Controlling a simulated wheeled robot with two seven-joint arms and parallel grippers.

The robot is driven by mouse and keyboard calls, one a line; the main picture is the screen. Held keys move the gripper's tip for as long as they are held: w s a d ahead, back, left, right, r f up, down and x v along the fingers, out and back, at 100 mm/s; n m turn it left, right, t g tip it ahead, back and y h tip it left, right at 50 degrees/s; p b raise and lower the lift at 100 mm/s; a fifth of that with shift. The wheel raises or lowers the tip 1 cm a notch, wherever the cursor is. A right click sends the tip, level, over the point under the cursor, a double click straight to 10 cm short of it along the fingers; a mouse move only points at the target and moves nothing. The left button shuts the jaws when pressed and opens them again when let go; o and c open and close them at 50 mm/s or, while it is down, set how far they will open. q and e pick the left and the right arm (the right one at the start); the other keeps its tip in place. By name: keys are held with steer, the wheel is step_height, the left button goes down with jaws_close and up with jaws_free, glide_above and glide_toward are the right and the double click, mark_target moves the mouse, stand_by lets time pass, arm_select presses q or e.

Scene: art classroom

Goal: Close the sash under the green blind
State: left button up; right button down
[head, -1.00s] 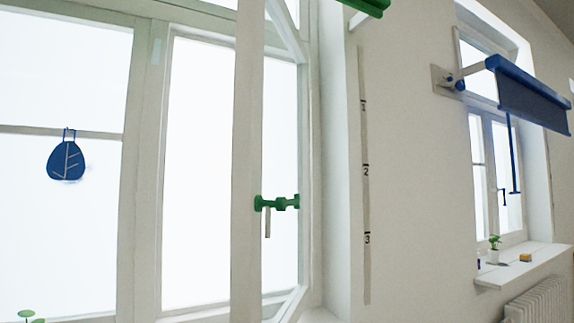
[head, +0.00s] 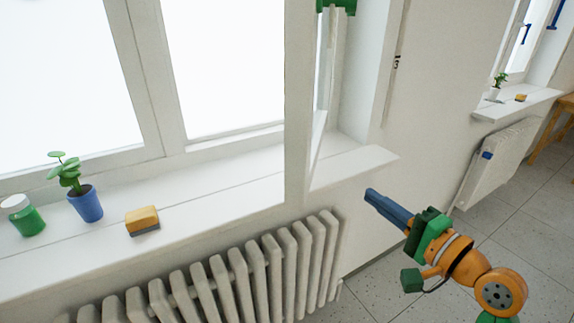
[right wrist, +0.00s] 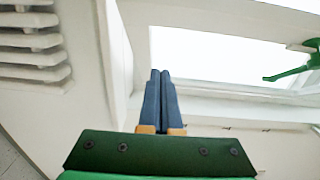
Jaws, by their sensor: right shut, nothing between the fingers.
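The sash (head: 298,100) is a white frame swung inward, seen nearly edge-on in the head view, its lower corner over the sill. A green handle (head: 335,6) shows at the top edge; a green piece (right wrist: 292,70) at the right of the right wrist view looks like it. The green blind is out of view. My right gripper (head: 370,194) has blue fingers shut and empty, right of the sash and just beyond the sill's right end in the picture. Its fingers (right wrist: 160,75) point ahead in the right wrist view, with no visible contact. My left gripper is out of view.
On the white sill (head: 235,205) stand a green jar (head: 28,220), a plant in a blue pot (head: 86,205) and a yellow sponge (head: 142,219). A radiator (head: 250,275) is below. Another window sill (head: 520,104) and radiator (head: 497,160) lie further right.

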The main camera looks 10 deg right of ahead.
steer(key=w+a+r+p, duration=0.1)
steer(key=w+a+p, duration=0.3)
steer(key=w+a, duration=0.3)
steer(key=w, duration=0.3)
steer(key=shift+a+y, duration=0.3)
steer(key=shift+y, duration=0.1)
steer(key=shift+w+r, duration=0.1)
